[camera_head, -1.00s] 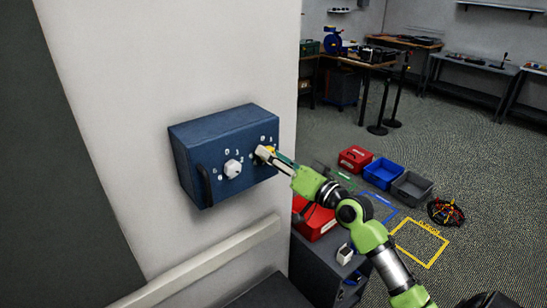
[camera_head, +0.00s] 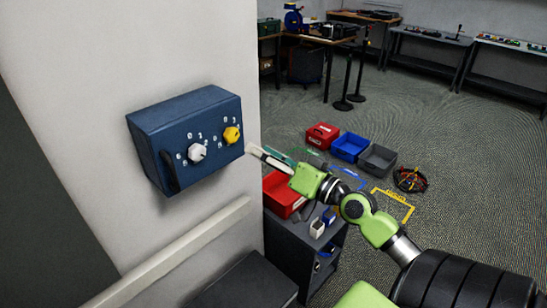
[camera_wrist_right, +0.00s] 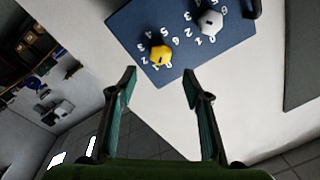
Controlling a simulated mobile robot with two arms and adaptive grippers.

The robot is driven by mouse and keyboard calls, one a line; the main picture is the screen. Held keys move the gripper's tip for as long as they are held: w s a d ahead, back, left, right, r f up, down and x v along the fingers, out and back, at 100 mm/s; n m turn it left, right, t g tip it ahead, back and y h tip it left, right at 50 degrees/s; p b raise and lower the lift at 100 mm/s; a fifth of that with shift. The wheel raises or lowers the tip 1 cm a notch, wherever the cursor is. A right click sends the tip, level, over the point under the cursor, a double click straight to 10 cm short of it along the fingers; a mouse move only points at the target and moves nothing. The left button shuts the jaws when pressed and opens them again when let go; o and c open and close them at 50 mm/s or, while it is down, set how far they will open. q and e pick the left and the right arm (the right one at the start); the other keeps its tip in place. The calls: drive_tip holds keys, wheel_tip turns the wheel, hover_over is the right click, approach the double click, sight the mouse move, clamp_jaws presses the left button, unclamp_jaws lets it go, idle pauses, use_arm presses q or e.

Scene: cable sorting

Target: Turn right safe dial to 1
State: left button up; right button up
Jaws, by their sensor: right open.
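The blue safe (camera_head: 165,120) is fixed to the pale wall, with a white left dial (camera_head: 197,152) and a yellow right dial (camera_head: 232,135) on its front. Numbers are printed around both dials. I cannot tell which number the yellow dial points to. My right gripper (camera_head: 258,150) is just right of and below the yellow dial, apart from it. In the right wrist view my right gripper (camera_wrist_right: 160,74) is open and empty, with the yellow dial (camera_wrist_right: 160,53) ahead, near the line between the fingertips. The white dial (camera_wrist_right: 209,22) shows farther up and right. My left gripper is out of view.
A pale rail (camera_head: 170,255) runs along the wall below the safe. A dark cabinet (camera_head: 297,245) with a red bin (camera_head: 282,194) on it stands under my right arm. Red, blue and grey boxes lie on the floor behind. The space before the safe is clear.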

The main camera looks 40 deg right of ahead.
drive_tip(key=shift+s+d, duration=0.15)
drive_tip(key=shift+s, duration=0.6)
drive_tip(key=shift+s+d, duration=0.1)
drive_tip(key=shift+s, duration=0.65)
drive_tip(key=shift+f, duration=0.1)
